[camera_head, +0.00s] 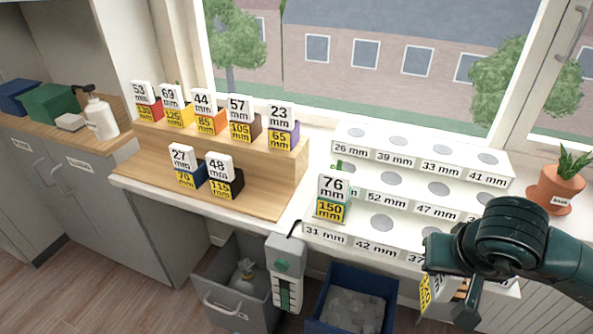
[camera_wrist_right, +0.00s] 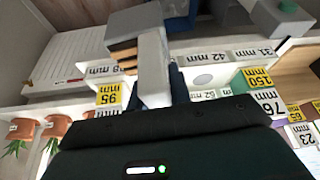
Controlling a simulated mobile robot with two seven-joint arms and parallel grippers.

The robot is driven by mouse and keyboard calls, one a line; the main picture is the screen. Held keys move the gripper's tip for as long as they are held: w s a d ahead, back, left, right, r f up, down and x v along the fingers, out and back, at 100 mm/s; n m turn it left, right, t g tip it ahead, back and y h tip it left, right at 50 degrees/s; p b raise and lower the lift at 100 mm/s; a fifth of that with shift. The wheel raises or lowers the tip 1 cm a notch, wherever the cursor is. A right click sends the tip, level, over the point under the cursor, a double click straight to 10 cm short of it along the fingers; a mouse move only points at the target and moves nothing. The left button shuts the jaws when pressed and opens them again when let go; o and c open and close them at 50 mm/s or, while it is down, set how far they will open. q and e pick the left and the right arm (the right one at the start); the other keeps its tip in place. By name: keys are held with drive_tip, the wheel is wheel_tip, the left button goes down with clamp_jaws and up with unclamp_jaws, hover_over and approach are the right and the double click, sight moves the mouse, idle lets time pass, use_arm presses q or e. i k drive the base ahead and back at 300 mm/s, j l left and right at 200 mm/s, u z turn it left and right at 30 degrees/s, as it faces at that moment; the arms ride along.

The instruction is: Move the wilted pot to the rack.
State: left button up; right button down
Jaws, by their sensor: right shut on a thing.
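My right gripper (camera_head: 447,290) is shut on a small pot with a yellow tag (camera_head: 425,293), at the front right of the white tiered rack (camera_head: 345,183). The rack has round holes and size labels such as 26 mm and 52 mm. One green-sided pot tagged 76 and 150 mm (camera_head: 332,198) stands in it. My left gripper is not in view.
A wooden stepped stand (camera_head: 235,190) holds several tagged pots at left. A terracotta potted plant (camera_head: 556,189) stands at right. Below are an open grey drawer (camera_head: 222,282), a blue bin (camera_head: 350,305) and a hanging grey gauge (camera_head: 286,270). Several rack holes are empty.

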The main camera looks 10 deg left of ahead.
sight(268, 201)
drive_tip(key=i+j+z, duration=0.1)
drive_tip(key=j+z, duration=0.15)
drive_tip(key=j, duration=0.9)
drive_tip(key=j+z, duration=0.25)
drive_tip(key=j, duration=0.9)
drive_tip(key=i, duration=0.45)
